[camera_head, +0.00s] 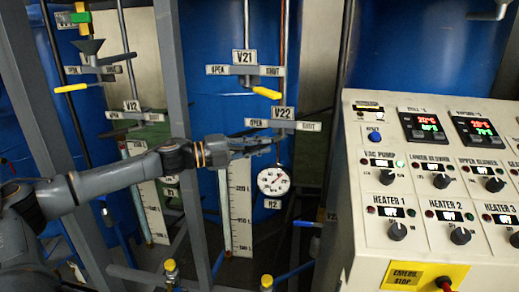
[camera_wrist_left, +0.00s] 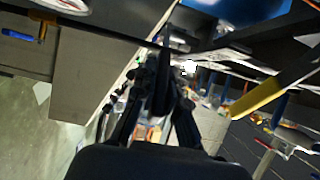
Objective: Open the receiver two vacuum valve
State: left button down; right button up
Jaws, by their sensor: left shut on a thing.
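The valve plate labelled V22 (camera_head: 283,113) is at the centre of the head view, with an OPEN tag on its left and a SHUT tag on its right. A dial gauge (camera_head: 273,181) and an R2 tag (camera_head: 272,204) are below it. My left gripper (camera_head: 262,143) reaches in from the left just under the plate, near the OPEN side. It is shut on the V22 valve handle, which is mostly hidden by the fingers. In the left wrist view, the dark fingers (camera_wrist_left: 163,88) are close together; what is between them is unclear. My right gripper is not in view.
The V21 valve (camera_head: 244,57) with a yellow-tipped handle (camera_head: 266,93) is just above. A control panel (camera_head: 350,200) with knobs stands close on the right. Scaled sight tubes (camera_head: 238,215) hang below my arm.

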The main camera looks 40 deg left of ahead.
pick_arm(q)
jog(key=shift+a+r+h, duration=0.1)
jog(key=shift+a+h, duration=0.1)
jog(key=shift+h, duration=0.1)
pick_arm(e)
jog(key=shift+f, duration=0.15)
pick_arm(q)
jog(key=c, duration=1.4)
grip_release()
jog(key=shift+w, duration=0.1)
